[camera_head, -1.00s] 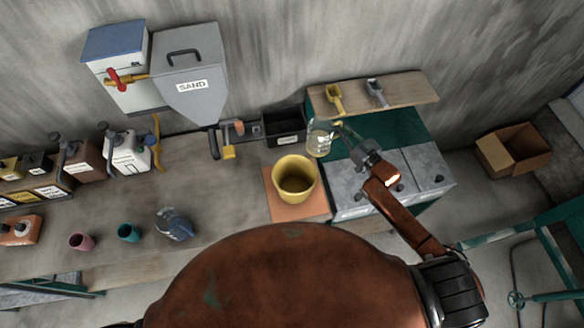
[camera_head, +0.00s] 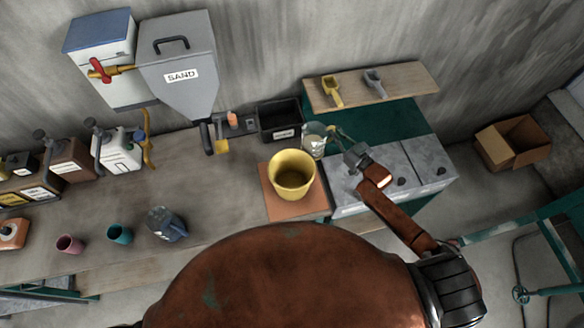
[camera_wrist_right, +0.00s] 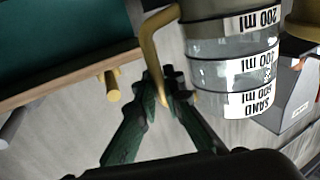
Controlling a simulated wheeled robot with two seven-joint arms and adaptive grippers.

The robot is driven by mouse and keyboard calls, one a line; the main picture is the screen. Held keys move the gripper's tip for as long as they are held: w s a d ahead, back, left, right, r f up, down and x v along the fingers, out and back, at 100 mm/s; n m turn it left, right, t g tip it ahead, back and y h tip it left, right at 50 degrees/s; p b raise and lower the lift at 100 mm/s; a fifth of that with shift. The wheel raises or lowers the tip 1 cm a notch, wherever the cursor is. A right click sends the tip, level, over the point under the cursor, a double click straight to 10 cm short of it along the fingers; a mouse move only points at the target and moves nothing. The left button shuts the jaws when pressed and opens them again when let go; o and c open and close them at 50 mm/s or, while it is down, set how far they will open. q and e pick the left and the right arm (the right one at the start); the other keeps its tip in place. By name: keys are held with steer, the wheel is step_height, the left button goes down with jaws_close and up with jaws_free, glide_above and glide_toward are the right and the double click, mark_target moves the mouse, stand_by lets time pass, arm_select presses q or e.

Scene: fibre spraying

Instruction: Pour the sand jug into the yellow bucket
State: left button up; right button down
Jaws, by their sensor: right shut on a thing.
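The yellow bucket (camera_head: 292,182) stands upright and open on an orange mat (camera_head: 278,206). The clear sand jug (camera_head: 313,143) is held up just behind and right of the bucket, apart from its rim. My right gripper (camera_head: 340,138) is shut on the jug's yellow handle. In the right wrist view, the green fingers (camera_wrist_right: 164,90) close on that handle (camera_wrist_right: 158,42), and the jug (camera_wrist_right: 232,75) shows SAND and ml labels upside down. I cannot make out its contents clearly. My left gripper is not in view.
A grey SAND hopper (camera_head: 180,75) hangs on the wall at left. A black bin (camera_head: 280,121) stands behind the bucket. A wooden shelf (camera_head: 405,90) holds two scoops. Grey lidded bins (camera_head: 425,165) stand at right. Cups and jugs occupy the bench's left.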

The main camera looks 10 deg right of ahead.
mark_target(333, 128)
steer(key=shift+n+t, duration=0.4)
steer(key=shift+n, duration=0.5)
steer(key=r, duration=0.2)
steer(key=r+p, duration=0.1)
steer(key=a+r+p, duration=0.1)
steer(key=r, duration=0.1)
steer(key=shift+s+r, duration=0.3)
steer(key=shift+s, duration=0.1)
steer(key=shift+s+a+r+n+t+y, duration=0.15)
steer(key=shift+s+a+r+n+y, duration=0.2)
steer(key=shift+s+a+r+n, duration=0.45)
steer(key=shift+s+a+r+n+t+y, duration=0.2)
steer(key=shift+s+a+r+n+y, duration=0.15)
steer(key=shift+r+n, duration=0.75)
steer(key=shift+s+a+r+n+t+y, duration=0.15)
steer(key=shift+s+a+r+n+y, duration=0.15)
steer(key=shift+s+a+r+n, duration=0.45)
steer(key=shift+s+a+r+n+y+b, duration=0.15)
steer(key=shift+n+b, duration=0.15)
steer(key=shift+n, duration=0.2)
steer(key=shift+a+r+n+y+b, duration=0.15)
steer(key=shift+n+b, duration=0.15)
steer(key=shift+n, duration=0.15)
steer(key=shift+d, duration=0.1)
